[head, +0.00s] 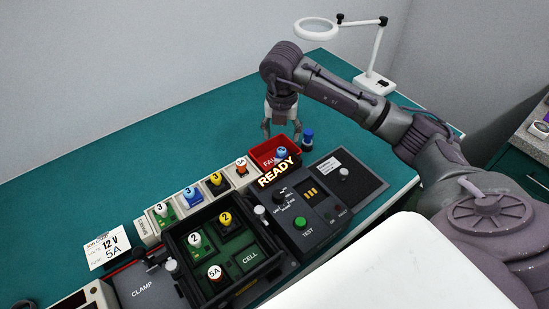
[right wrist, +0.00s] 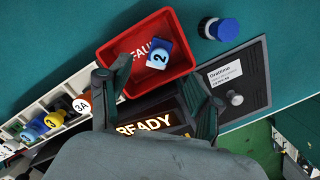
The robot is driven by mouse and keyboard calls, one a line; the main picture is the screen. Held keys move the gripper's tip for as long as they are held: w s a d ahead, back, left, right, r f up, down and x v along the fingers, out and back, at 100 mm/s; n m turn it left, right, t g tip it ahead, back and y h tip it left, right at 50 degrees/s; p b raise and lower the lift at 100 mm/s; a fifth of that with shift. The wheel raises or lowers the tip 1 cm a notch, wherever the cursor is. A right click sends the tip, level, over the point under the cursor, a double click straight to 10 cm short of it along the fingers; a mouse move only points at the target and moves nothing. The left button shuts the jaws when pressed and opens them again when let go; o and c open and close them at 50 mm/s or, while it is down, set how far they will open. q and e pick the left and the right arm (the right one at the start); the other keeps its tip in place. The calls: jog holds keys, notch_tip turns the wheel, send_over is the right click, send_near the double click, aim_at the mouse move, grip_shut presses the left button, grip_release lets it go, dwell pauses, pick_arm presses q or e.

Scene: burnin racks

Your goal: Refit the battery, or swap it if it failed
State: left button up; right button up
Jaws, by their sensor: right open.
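My right gripper (head: 282,132) is open and empty, above the far side of the red tray (head: 262,148); its fingers also show in the right wrist view (right wrist: 152,80). A blue piece marked 2 (right wrist: 158,56) lies in the tray, whose label is partly covered. The dark fixture (head: 173,243) holds a white piece marked 2 (head: 195,240), a yellow piece marked 2 (head: 225,219) and a 5A piece (head: 214,273). Its CELL place (head: 250,258) looks bare. A blue piece marked 3 (head: 190,195) stands in the pale rack. The tester display (head: 277,172) reads READY.
The rack also holds white 3 (head: 161,210), yellow 3 (head: 215,180) and 3A (head: 241,166) pieces. A card reads 12 V, 5A (head: 108,248). A dark-blue-topped piece (head: 307,138) stands right of the tray. A magnifier lamp (head: 372,80) stands behind. The teal table is clear at back left.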

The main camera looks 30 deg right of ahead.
notch_tip(320, 180, up, 7)
jog(key=shift+s+a+r, duration=0.15)
jog(key=shift+s+a, duration=0.15)
jog(key=shift+s, duration=0.1)
